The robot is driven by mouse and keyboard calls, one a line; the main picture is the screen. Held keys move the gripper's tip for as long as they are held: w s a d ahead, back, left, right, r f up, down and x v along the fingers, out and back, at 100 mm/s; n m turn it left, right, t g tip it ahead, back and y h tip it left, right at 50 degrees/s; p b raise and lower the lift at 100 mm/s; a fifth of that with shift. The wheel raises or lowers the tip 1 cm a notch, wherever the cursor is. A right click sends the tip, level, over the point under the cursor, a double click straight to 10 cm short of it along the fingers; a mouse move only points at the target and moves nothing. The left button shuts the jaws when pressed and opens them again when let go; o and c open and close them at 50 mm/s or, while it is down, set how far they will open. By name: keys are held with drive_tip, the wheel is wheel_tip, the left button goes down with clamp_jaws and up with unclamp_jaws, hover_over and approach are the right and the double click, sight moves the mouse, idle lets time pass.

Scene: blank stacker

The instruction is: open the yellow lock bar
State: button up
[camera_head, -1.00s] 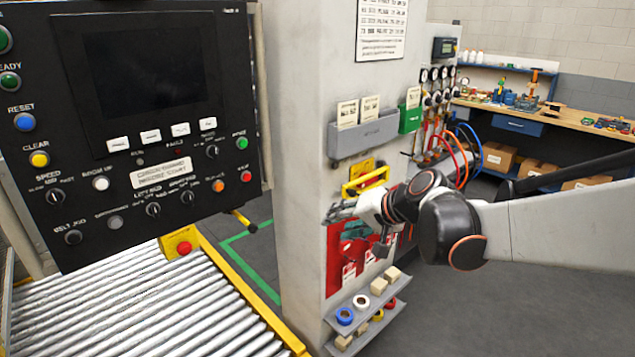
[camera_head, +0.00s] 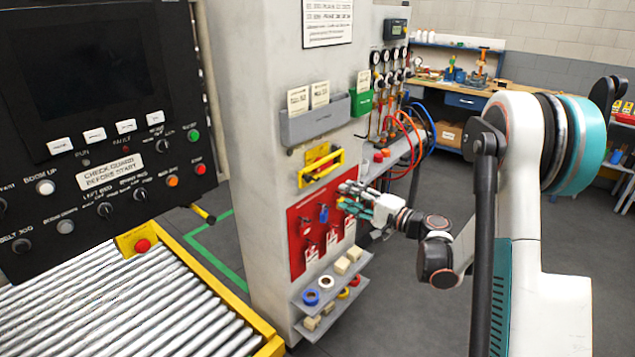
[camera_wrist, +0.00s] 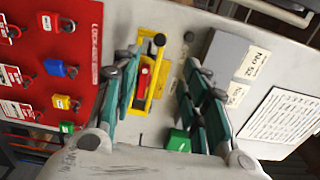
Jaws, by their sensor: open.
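The yellow lock bar (camera_head: 321,168) is a bright yellow handle on the grey cabinet face, above the red lockout board and below the grey document holder. In the wrist view the yellow lock bar (camera_wrist: 158,78) lies lengthwise between my fingers, with a red part beside it and a dark knob at its top end. My gripper (camera_head: 352,192) is to the right of and a little below the bar in the head view, in front of the red board's edge. In the wrist view my gripper (camera_wrist: 165,72) is open, fingers on either side of the bar, with nothing held. I cannot tell how far the fingertips are from the cabinet.
The red lockout board (camera_head: 306,252) holds padlocks and tags. The document holder (camera_head: 315,122) and green box (camera_head: 361,102) stick out above. A small shelf (camera_head: 324,315) with tape rolls is below. Hoses (camera_head: 412,140) hang at the right. A roller conveyor (camera_head: 125,310) is at left.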

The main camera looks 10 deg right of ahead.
sight(310, 180)
drive_tip(key=b+x, duration=0.2)
drive_tip(key=x, duration=1.1)
drive_tip(key=shift+w+a+b, duration=0.15)
drive_tip(key=shift+a+b, duration=0.05)
drive_tip(key=shift+b, duration=0.2)
clamp_jaws()
